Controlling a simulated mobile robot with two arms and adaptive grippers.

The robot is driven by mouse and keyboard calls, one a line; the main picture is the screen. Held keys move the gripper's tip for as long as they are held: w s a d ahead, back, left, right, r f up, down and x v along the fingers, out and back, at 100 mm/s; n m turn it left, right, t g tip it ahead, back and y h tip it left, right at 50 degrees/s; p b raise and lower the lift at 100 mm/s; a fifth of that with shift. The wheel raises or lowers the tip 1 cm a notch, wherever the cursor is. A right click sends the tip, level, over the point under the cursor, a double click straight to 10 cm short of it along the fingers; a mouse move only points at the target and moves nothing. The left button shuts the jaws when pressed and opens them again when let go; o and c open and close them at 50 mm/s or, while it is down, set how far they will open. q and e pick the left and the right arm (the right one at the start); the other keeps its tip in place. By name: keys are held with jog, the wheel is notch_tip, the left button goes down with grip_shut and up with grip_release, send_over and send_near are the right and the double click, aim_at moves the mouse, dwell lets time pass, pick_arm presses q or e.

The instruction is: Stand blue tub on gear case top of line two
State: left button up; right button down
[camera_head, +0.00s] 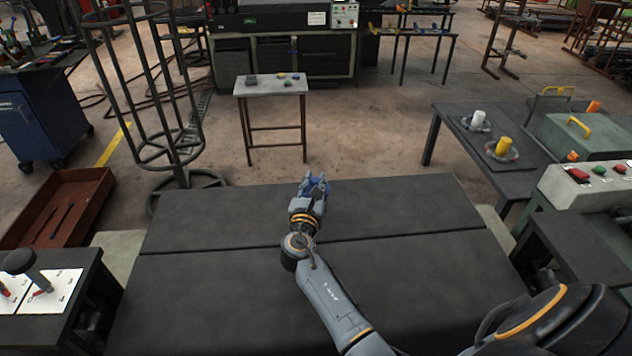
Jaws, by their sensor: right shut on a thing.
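My right gripper (314,181) is shut on a small blue thing, likely the blue tub (320,185), near the far edge of the dark table (400,270). The fingers hide most of the tub, and I cannot tell whether it touches the table. I cannot tell for sure which surface is the gear case top of line two. A green case (590,135) with yellow handles is at the right. My left gripper is not in view.
A side table (452,150) at the right bears a white cup (478,117) and a yellow cup (503,145). A control box (580,185) with coloured buttons is nearer. A small stand (262,88) and a tall wire cage (160,150) stand beyond. Most of the dark table is bare.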

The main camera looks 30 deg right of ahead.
jog(key=c, duration=1.2)
grip_release()
jog(key=shift+d+f, duration=0.15)
jog(key=shift+d, duration=0.1)
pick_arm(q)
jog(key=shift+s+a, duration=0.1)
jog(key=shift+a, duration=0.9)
pick_arm(e)
jog(key=shift+o, duration=0.2)
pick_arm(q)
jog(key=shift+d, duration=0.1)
pick_arm(e)
jog(key=shift+a+r, duration=0.1)
jog(key=shift+r, duration=0.1)
jog(key=shift+s+a, duration=0.15)
jog(key=shift+a, duration=0.05)
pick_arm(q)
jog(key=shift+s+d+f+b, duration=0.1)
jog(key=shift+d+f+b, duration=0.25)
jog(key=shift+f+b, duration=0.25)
pick_arm(e)
jog(key=v, duration=1.1)
jog(key=shift+s, duration=0.25)
jog(key=shift+a, duration=0.1)
